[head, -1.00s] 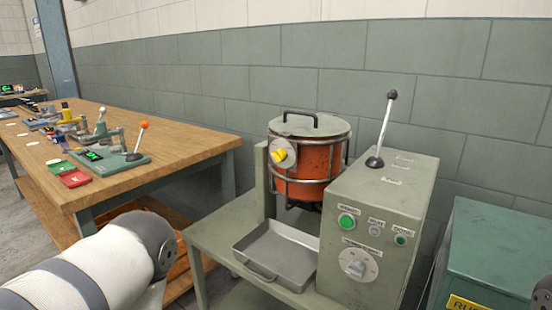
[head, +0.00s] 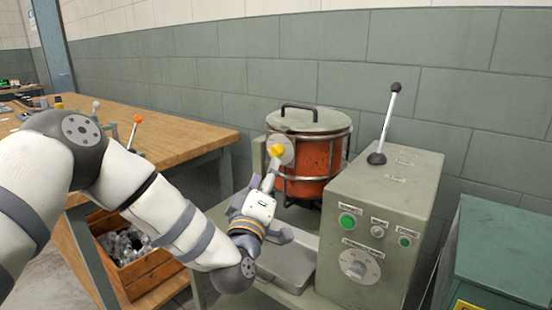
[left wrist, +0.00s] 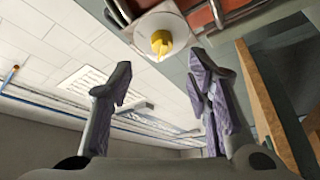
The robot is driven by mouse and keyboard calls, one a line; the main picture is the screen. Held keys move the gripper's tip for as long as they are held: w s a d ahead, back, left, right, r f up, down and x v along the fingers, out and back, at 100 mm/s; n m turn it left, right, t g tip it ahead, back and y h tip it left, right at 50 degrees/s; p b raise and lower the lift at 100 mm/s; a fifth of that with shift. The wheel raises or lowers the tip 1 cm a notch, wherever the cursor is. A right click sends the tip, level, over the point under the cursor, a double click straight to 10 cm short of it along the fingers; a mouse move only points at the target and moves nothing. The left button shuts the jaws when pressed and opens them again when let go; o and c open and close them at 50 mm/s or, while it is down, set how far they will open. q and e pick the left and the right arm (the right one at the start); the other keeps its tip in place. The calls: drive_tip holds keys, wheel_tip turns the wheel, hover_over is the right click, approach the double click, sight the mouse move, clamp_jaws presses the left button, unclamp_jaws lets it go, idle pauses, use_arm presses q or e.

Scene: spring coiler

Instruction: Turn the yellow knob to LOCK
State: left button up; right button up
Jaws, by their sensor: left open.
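The yellow knob (head: 277,151) sits on a round pale plate (head: 287,146) on the left side of the orange pot (head: 317,160). In the left wrist view the knob (left wrist: 160,42) shows beyond the fingertips, roughly centred between them, with its narrow end pointing down in the picture. My left gripper (head: 268,178) is just below and in front of the knob, open and empty. In the left wrist view its two fingers (left wrist: 160,78) are spread apart. I cannot make out contact with the knob or any LOCK marking. My right gripper is not in view.
The grey control box (head: 385,200) with buttons, a dial and a black-knobbed lever (head: 388,115) stands right of the pot. A metal tray (head: 287,268) lies below my left gripper. A wooden bench (head: 180,145) is at left, a green cabinet (head: 500,250) at right.

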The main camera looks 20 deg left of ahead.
sight(275, 156)
use_arm(q)
drive_tip(key=x, duration=0.7)
drive_tip(key=shift+w+f+b, duration=0.1)
drive_tip(key=shift+w+b, duration=0.25)
drive_tip(key=shift+w, duration=0.1)
clamp_jaws()
